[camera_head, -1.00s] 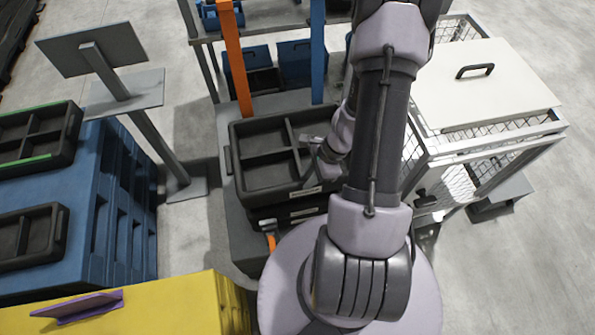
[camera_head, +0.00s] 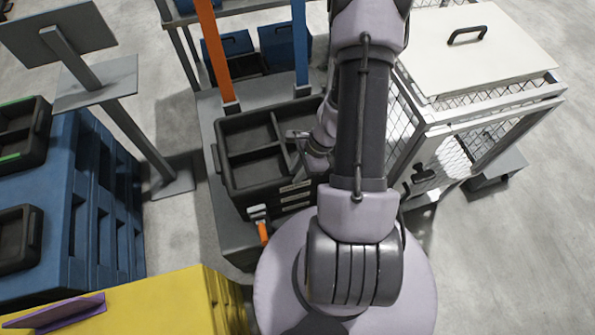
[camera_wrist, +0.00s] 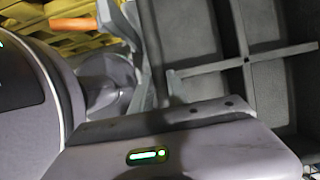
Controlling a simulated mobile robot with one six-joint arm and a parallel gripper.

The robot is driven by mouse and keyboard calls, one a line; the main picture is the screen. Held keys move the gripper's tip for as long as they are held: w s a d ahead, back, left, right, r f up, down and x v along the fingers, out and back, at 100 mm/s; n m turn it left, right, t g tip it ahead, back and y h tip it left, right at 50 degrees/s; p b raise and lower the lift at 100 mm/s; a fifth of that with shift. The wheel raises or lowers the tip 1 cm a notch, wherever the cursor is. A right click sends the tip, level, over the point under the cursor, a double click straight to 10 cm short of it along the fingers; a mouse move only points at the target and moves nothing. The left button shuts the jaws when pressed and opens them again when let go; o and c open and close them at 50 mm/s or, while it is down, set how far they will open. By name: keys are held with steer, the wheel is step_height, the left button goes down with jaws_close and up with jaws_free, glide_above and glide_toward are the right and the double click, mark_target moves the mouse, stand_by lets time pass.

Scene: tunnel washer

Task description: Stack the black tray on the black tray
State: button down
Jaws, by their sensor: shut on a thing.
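A black tray (camera_head: 245,135) with several compartments sits level over the grey bench in the head view. It also fills the upper right of the wrist view (camera_wrist: 188,35). My gripper (camera_head: 300,137) is shut on this tray's right side; its fingers also show in the wrist view (camera_wrist: 168,92). Another black tray (camera_head: 294,203) lies directly beneath, with only part of its front face showing. The upper tray looks roughly lined up with it, slightly turned. Whether the two touch cannot be told. My arm hides the trays' right ends.
An orange post (camera_head: 218,50) and a blue post (camera_head: 300,45) stand behind the trays. A wire cage with a white lid (camera_head: 475,50) is at right. Blue crates (camera_head: 75,200) bearing black trays and a yellow block (camera_head: 160,305) are at left.

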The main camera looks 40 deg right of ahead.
steer(key=c, duration=1.2)
jaws_free()
steer(key=p+v, duration=0.9)
steer(key=v, duration=0.8)
steer(key=shift+r+p, duration=0.2)
steer(key=shift+p, duration=0.1)
steer(key=shift+d, duration=0.15)
